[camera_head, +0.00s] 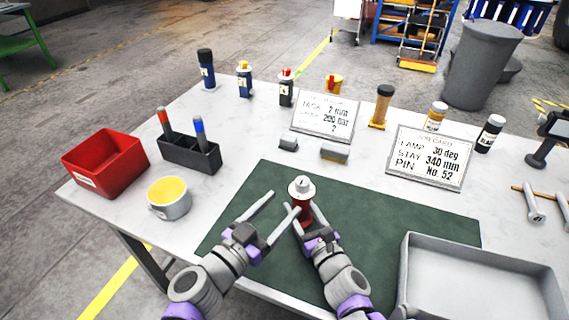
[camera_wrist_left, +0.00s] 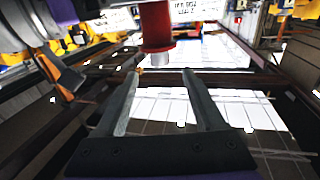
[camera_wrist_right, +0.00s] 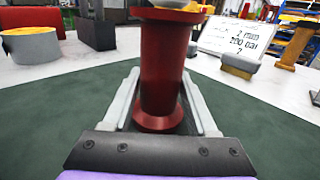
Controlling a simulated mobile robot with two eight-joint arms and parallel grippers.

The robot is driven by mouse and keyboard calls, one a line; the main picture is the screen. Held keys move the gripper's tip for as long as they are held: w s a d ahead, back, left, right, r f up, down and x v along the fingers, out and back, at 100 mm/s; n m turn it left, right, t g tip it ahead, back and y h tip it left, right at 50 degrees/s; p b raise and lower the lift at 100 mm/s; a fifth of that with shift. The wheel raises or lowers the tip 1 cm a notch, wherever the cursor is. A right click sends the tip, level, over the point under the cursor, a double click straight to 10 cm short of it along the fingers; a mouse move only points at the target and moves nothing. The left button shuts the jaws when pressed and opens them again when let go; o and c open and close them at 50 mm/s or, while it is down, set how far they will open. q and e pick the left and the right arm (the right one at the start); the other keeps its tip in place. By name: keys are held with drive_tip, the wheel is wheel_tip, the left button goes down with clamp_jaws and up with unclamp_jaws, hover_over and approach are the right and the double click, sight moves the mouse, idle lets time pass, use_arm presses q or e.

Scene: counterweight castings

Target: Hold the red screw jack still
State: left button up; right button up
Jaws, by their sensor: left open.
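The red screw jack (camera_head: 304,214) stands upright on the green mat (camera_head: 390,226), with a pale grey cap on top. My right gripper (camera_head: 301,206) has one finger on each side of its narrow waist and appears shut on it; the jack also fills the middle of the right wrist view (camera_wrist_right: 163,75). My left gripper (camera_head: 284,200) is open and empty to the left of the jack, one fingertip close to it. In the left wrist view, which appears upside down, the jack (camera_wrist_left: 156,25) shows beyond the fingertips (camera_wrist_left: 160,72); contact cannot be told.
A grey tray (camera_head: 408,262) stands at the right front. A yellow-filled cup (camera_head: 170,208), a red bin (camera_head: 88,177) and a black holder (camera_head: 190,155) stand at left. Two cards (camera_head: 325,117) (camera_head: 430,158) and several bottles stand behind. Some mat is bare right of the jack.

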drive_tip(key=o, duration=0.4)
